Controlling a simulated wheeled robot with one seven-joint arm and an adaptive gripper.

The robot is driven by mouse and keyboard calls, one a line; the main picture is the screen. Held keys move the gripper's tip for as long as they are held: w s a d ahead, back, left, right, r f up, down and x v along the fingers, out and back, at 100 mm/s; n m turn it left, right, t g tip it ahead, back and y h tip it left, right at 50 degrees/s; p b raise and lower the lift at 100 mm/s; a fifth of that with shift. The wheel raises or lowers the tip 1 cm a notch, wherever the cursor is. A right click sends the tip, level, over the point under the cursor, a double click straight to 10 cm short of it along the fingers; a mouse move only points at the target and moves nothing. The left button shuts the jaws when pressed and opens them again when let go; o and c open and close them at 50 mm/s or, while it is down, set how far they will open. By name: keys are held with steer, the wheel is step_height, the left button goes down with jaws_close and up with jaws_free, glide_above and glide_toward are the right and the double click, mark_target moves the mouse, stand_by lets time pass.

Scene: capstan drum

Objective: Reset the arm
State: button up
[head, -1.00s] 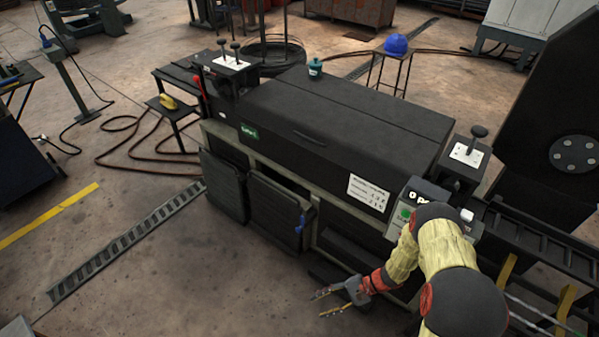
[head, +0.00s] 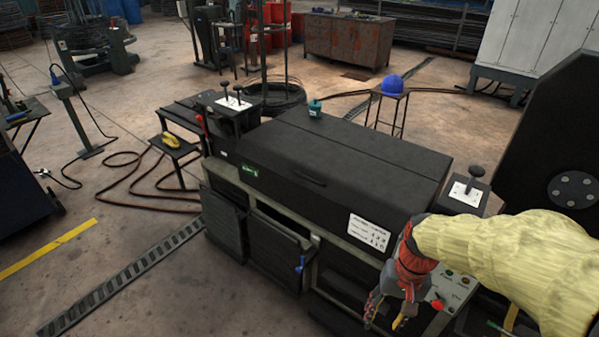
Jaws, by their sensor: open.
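My arm, in a yellow sleeve, reaches in from the right edge in the head view. My gripper (head: 384,316) hangs at its end, fingers pointing down and spread apart, with nothing between them. It is in front of the right end of the black machine (head: 345,158). The control panel (head: 447,291) with its red and green buttons is just right of the gripper and partly hidden by my arm.
A lever box (head: 467,192) stands at the machine's right end, close to my sleeve. A large dark drum (head: 545,150) is at the right. A blue helmet (head: 391,84) sits on a stool behind.

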steer(key=s+r+n+t, duration=0.1)
steer(key=s+r+t, duration=0.2)
steer(key=r, duration=0.6)
steer(key=s+r+n+t+h, duration=0.1)
steer(key=s+r+t, duration=0.2)
steer(key=r, duration=0.6)
steer(key=shift+a+r+n+t+h+p, duration=0.25)
steer(key=shift+a+n+t+h+p, duration=0.05)
steer(key=shift+a+t, duration=0.15)
steer(key=shift+c, duration=0.3)
